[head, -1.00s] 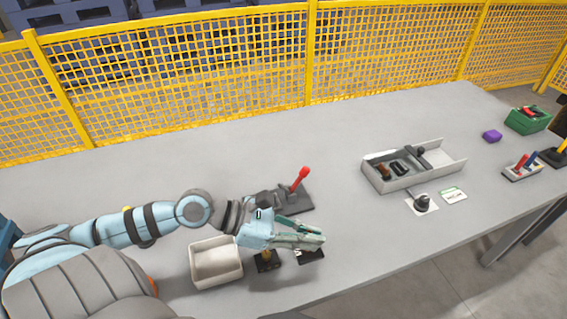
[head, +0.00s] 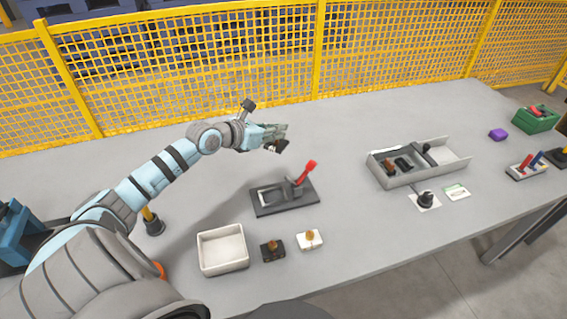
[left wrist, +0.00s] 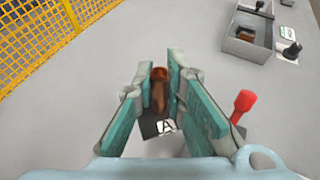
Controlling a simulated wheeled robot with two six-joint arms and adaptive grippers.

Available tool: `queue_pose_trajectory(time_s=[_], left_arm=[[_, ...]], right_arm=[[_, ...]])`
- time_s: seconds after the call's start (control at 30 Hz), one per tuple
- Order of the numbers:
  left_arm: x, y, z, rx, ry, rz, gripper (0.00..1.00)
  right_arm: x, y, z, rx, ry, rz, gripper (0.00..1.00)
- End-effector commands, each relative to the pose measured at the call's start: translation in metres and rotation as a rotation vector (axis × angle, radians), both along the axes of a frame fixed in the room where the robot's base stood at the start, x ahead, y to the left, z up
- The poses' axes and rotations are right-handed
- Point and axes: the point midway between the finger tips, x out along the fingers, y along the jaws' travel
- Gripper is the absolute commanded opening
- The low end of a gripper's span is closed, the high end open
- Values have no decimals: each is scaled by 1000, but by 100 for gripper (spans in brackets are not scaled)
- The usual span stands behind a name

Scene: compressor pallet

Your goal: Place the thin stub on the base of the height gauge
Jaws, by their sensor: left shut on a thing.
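My left gripper (head: 268,138) is shut on a copper stub (left wrist: 160,90) whose dark block carries a white label with an "A". It holds this up above the table, behind the red-handled device; in the head view the dark block (head: 283,147) shows at the fingertips. The device, which looks like the height gauge, has a dark flat base (head: 262,206) and a red handle (head: 307,171). Its red handle also shows in the left wrist view (left wrist: 244,102). I cannot tell from these views whether the held stub is the thin one. My right gripper is out of view.
A white open box (head: 222,250), a dark block with a brass stub (head: 272,250) and a white block with a brass stub (head: 311,239) stand in front. A grey tray (head: 405,180) with parts is right. Yellow mesh fencing (head: 210,80) runs behind the table.

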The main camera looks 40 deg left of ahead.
Motion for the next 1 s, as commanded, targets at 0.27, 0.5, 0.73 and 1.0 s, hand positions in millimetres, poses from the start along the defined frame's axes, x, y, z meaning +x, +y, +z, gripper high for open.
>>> queue_pose_trajectory(time_s=[0.27,0.5,0.73,1.0], left_arm=[[0,-1,-74,-1,-1,-2,0],[0,-1,-116,-1,-1,-2,0],[0,-1,-114,2,-1,-3,0],[0,-1,-116,1,-1,-4,32]], right_arm=[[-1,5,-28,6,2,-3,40],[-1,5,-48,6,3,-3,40],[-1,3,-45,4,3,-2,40],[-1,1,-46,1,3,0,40]])
